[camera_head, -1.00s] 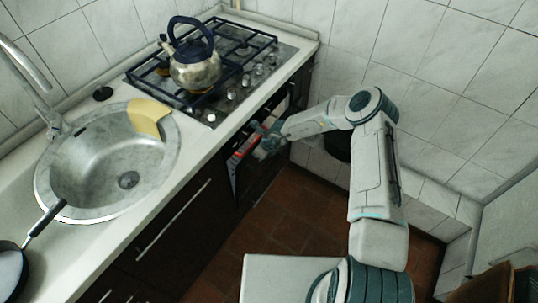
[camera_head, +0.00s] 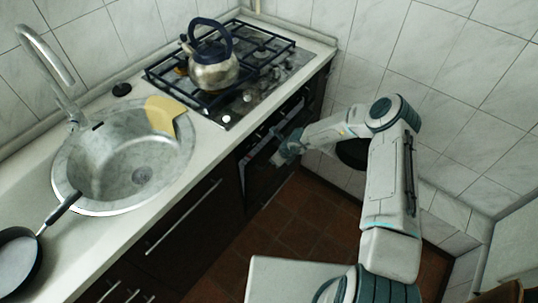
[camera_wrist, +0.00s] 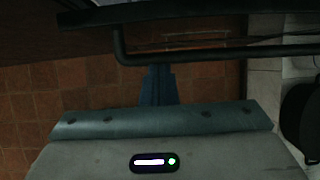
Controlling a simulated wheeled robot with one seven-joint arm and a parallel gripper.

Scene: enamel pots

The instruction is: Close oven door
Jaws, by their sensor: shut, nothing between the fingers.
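The dark oven door (camera_head: 258,172) is in the cabinet front below the hob, left of my gripper in the head view. It stands close to upright against the oven front; I cannot tell whether a gap remains. My gripper (camera_head: 279,156) is shut and empty, at the door's upper part. In the wrist view the shut fingers (camera_wrist: 158,80) point at the dark door handle (camera_wrist: 205,55), a bar running across the top. They look very near the handle or the door; contact cannot be told. My arm hides part of the oven's right side.
The hob (camera_head: 240,70) with a metal kettle (camera_head: 213,72) is above the oven. A round sink (camera_head: 115,160) and a pan (camera_head: 18,262) are along the counter at left. The tiled wall (camera_head: 430,70) is close to my arm at right. Brown floor (camera_head: 290,220) is open below.

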